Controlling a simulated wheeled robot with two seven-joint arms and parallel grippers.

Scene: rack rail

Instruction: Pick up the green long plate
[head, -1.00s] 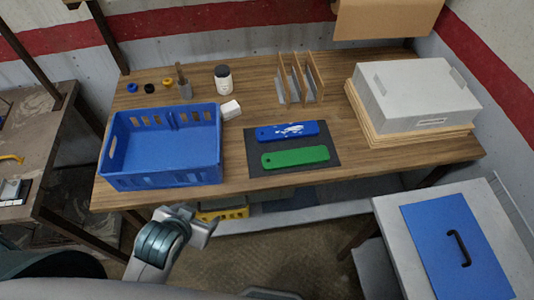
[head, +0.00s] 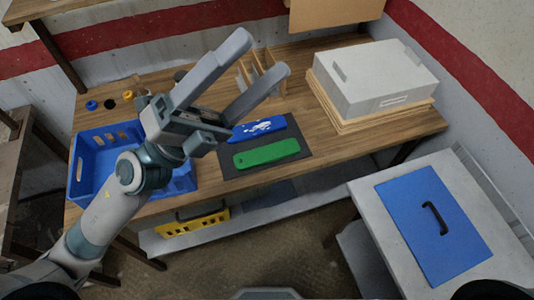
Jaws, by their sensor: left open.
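The green long plate (head: 267,152) lies flat on a dark mat (head: 227,165) on the wooden table. A blue long plate (head: 262,127) with white marks lies just behind it on the same mat, its left end partly hidden by my gripper. My left gripper (head: 263,57) is open and empty, raised above the table. Its fingers point up and right in the picture, apart from both plates. My right gripper is not in view.
A blue crate (head: 88,190) stands left on the table, partly hidden by my left arm. Upright dividers (head: 268,62) stand behind the mat. A grey box (head: 390,75) on wooden boards is at right. A side table (head: 375,227) carries a blue panel (head: 432,225).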

